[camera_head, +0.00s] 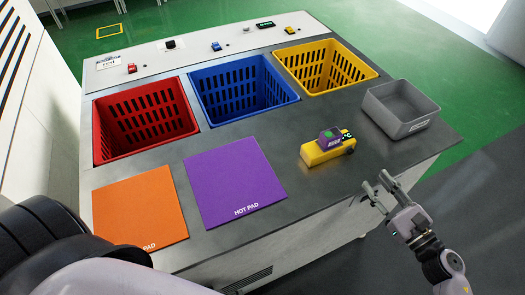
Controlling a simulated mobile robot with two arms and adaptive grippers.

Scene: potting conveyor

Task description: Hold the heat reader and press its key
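The heat reader (318,153) lies on the dark grey counter, right of the middle. It has a yellow body and a purple part on top with a green patch, perhaps its key, and a "°C" mark. My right gripper (377,184) is at the counter's right front edge, to the right of and nearer than the reader. Its fingers are apart with nothing between them, and it does not touch the reader. My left gripper is not in view; only large parts of my own body show at the lower left.
A red basket (146,145), a blue basket (245,112) and a yellow basket (318,88) are set in the counter. An orange pad (140,207) and a purple hot pad (235,187) lie in front. A grey bin (400,128) stands right of the reader. Bare counter surrounds the reader.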

